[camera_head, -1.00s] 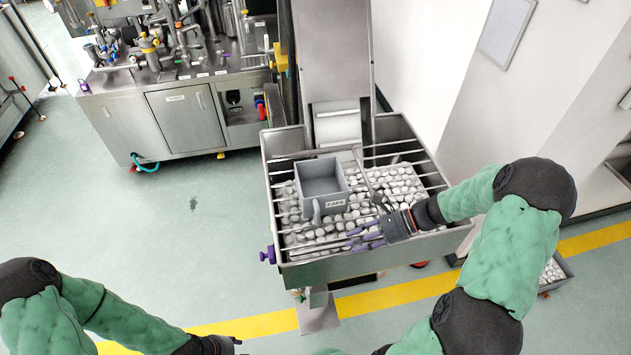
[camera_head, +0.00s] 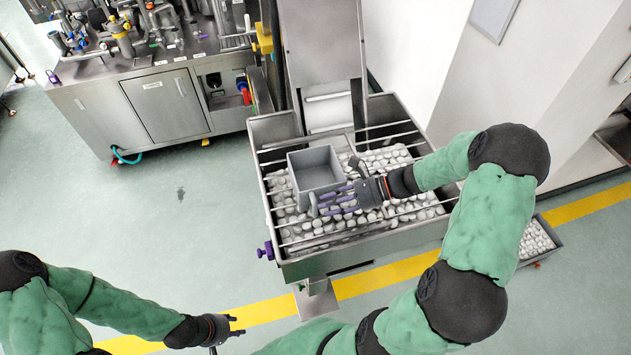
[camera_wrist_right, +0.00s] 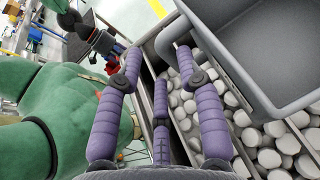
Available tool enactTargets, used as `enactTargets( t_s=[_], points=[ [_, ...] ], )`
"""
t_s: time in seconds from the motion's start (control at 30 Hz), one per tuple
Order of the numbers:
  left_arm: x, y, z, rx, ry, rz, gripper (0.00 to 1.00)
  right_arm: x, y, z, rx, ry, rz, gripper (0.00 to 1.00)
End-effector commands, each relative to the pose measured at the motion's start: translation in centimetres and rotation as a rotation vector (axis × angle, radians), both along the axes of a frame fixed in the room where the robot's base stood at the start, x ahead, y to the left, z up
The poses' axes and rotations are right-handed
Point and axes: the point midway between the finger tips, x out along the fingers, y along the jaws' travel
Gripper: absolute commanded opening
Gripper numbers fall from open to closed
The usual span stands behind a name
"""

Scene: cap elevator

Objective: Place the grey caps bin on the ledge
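The grey caps bin (camera_head: 318,171) is an open, empty-looking box with a side handle. It sits upright on the bars of a metal hopper filled with white caps. In the right wrist view the bin (camera_wrist_right: 265,50) fills the upper right. My right gripper (camera_head: 335,197) is at the bin's near side, with its purple fingers spread. In the wrist view its fingertips (camera_wrist_right: 157,62) are on either side of the bin's handle (camera_wrist_right: 168,38), without a visible grip. My left gripper (camera_head: 236,325) is open and empty at lower left, away from the bin. I cannot tell which surface is the ledge.
The metal hopper (camera_head: 350,262) has a flat rim and crossing bars (camera_head: 395,137). A tall metal column (camera_head: 322,45) rises behind it. A steel machine cabinet (camera_head: 165,105) stands at left. A crate of caps (camera_head: 538,238) is on the floor at right. The floor at left is clear.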

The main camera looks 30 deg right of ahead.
Motion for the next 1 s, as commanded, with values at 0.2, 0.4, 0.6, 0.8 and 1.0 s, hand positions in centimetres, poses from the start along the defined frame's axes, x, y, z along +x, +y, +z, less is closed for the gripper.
enactTargets(
  t_s=[0.2,0.4,0.6,0.8,1.0],
  points=[
    [0.0,0.0,-0.5,0.0,0.0,0.0,0.4,1.3,2.5,-1.6,0.001,0.0,0.005,0.37],
    [0.0,0.0,-0.5,0.0,0.0,0.0,0.4,1.9,3.7,-2.1,0.0,0.0,0.002,0.37],
    [0.0,0.0,-0.5,0.0,0.0,0.0,0.4,2.0,3.7,-2.1,0.0,0.0,0.001,0.37],
    [0.0,0.0,-0.5,0.0,0.0,0.0,0.4,1.9,3.7,-2.1,0.0,0.0,0.001,0.0],
    [0.0,0.0,-0.5,0.0,0.0,0.0,0.4,2.0,3.7,-2.1,0.0,0.0,0.001,0.0]
  ],
)
